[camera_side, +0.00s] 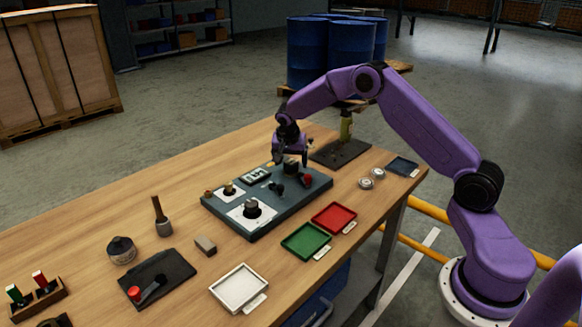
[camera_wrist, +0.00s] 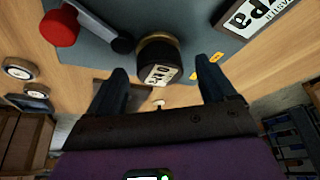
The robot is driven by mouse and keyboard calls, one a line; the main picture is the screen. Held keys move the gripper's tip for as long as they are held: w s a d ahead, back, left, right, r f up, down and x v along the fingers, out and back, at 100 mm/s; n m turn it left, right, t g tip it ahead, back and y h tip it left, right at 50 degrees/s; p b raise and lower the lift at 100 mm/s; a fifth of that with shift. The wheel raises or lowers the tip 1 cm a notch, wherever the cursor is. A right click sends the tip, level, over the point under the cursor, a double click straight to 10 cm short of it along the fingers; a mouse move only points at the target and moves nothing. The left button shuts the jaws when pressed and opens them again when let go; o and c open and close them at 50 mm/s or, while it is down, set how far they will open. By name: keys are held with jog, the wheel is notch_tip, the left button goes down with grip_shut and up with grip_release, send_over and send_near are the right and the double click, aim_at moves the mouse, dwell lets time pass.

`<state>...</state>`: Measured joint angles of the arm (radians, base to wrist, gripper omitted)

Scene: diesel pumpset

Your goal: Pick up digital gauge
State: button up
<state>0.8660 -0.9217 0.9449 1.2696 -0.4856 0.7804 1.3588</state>
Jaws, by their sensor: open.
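A dark round gauge-like body with a brass-coloured ring and a white marked face (camera_wrist: 160,62), which looks like the digital gauge, stands on the grey board. In the side view it appears as a dark block (camera_side: 291,167) near the board's far edge, partly hidden by my gripper. My gripper (camera_side: 292,160) is over that end of the board. In the wrist view its two fingers (camera_wrist: 163,92) are apart, with the gauge showing ahead of the gap between them. I cannot tell whether either finger touches it. Nothing is visibly held.
Red (camera_side: 334,218), green (camera_side: 306,241) and white (camera_side: 239,288) trays line the table's near edge. A dark mat (camera_side: 340,152) lies behind.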

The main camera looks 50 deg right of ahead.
jog(key=shift+d+f, duration=0.1)
jog(key=shift+f, duration=0.25)
jog(key=shift+w, duration=0.1)
jog(key=c, duration=1.4)
jog(key=shift+r, duration=0.95)
jog(key=s+a+r, duration=0.1)
jog(key=s+r, duration=0.2)
jog(key=s, duration=0.1)
jog(key=s+a+r, duration=0.1)
jog(key=s+r, duration=0.3)
jog(key=s, duration=0.1)
jog(key=s+a+r, duration=0.1)
jog(key=s+r, duration=0.3)
jog(key=shift+s+r, duration=0.1)
jog(key=shift+s, duration=0.25)
